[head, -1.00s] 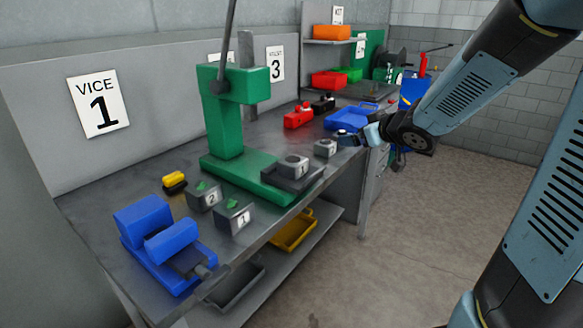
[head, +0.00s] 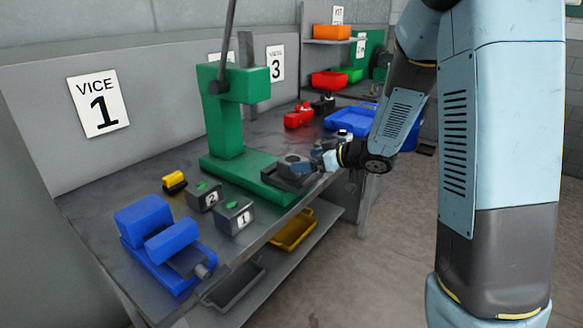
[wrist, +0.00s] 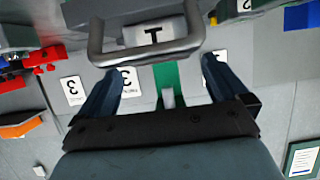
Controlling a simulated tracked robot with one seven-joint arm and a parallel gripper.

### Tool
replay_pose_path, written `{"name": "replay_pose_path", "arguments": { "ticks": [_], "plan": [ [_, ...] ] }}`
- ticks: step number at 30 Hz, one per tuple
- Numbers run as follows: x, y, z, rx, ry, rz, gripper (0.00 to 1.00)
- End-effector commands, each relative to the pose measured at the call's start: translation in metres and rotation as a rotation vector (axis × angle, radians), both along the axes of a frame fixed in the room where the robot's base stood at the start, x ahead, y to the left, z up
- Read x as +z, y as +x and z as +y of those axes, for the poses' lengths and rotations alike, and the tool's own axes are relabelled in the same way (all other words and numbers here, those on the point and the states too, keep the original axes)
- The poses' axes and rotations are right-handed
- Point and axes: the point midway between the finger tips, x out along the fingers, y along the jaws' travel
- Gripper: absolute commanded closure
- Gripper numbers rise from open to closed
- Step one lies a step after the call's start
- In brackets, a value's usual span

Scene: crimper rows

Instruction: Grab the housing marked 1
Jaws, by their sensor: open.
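A grey block with a round top (head: 293,161) sits on the dark bed of the green press in the head view. My gripper (head: 318,160) is beside it on the right and hides part of it. In the wrist view, which is upside down, a block face marked 1 (wrist: 152,33) is ahead of my gripper (wrist: 162,68), roughly in line with the gap between its open fingers. A grey U-shaped bar crosses near that face. Nothing is between the fingers. A second block marked 1, with a green top (head: 236,215), stands on the bench nearer the front.
A block marked 2 (head: 205,196), a yellow and black item (head: 174,181) and a blue vice (head: 160,245) are on the bench. The green press (head: 225,115) rises behind the gripper. A red vice (head: 298,117) and blue tray (head: 348,121) lie farther back.

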Motion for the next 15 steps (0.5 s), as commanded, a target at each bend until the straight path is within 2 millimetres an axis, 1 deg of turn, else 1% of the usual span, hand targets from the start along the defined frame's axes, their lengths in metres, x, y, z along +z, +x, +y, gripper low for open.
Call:
{"name": "replay_pose_path", "arguments": {
  "ticks": [1,8,15],
  "plan": [
    [-0.002,0.003,0.004,0.001,-0.001,0.001,0.00],
    [-0.006,0.009,0.013,0.000,-0.001,-0.001,0.00],
    [-0.012,0.026,0.035,0.001,0.000,0.000,0.00]
  ]
}}
